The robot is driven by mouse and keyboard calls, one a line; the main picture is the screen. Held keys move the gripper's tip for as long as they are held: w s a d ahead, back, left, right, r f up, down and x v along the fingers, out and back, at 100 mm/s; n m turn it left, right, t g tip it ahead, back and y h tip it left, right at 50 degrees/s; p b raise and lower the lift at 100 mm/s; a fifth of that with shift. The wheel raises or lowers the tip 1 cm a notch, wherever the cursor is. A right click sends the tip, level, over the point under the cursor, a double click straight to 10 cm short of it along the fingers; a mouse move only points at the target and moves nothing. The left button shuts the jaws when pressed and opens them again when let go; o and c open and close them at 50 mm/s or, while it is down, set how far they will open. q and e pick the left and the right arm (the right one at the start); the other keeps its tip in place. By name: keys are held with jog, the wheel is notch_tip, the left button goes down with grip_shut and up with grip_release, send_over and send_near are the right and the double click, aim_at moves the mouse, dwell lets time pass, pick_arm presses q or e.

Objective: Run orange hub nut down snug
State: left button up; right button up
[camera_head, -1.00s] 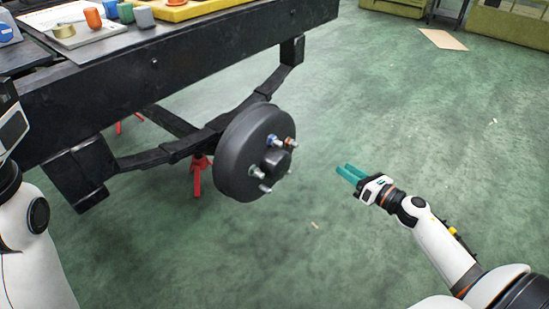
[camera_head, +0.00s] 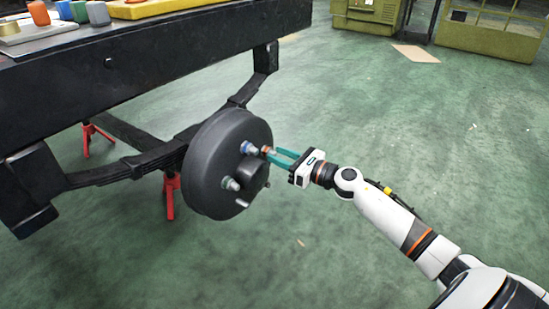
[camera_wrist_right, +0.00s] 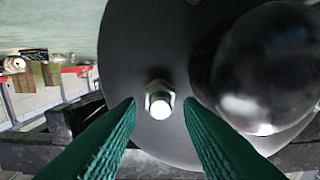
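The dark brake drum (camera_head: 209,165) with its round hub cap (camera_head: 253,175) hangs at the axle end in the head view. The small orange nut (camera_head: 266,149) sits on a stud on the drum face. My right gripper (camera_head: 273,155), with teal fingers, reaches in from the right, its tips close around or beside that nut. In the right wrist view, the fingers (camera_wrist_right: 161,102) are apart, one either side of a stud end with a pale hex nut (camera_wrist_right: 159,97). Gaps show on both sides; its colour looks silver, not orange. My left gripper is out of view.
A blue-marked stud (camera_head: 249,147), a greenish nut (camera_head: 231,184) and a bare stud (camera_head: 242,203) surround the hub cap. The black frame (camera_head: 110,85) runs above, with a red stand (camera_head: 170,195) behind the drum. Floor to the right is open.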

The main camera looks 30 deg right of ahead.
jog(key=shift+x, duration=1.1)
jog(key=shift+c, duration=0.4)
jog(key=c, duration=0.6)
jog(key=shift+c, duration=0.2)
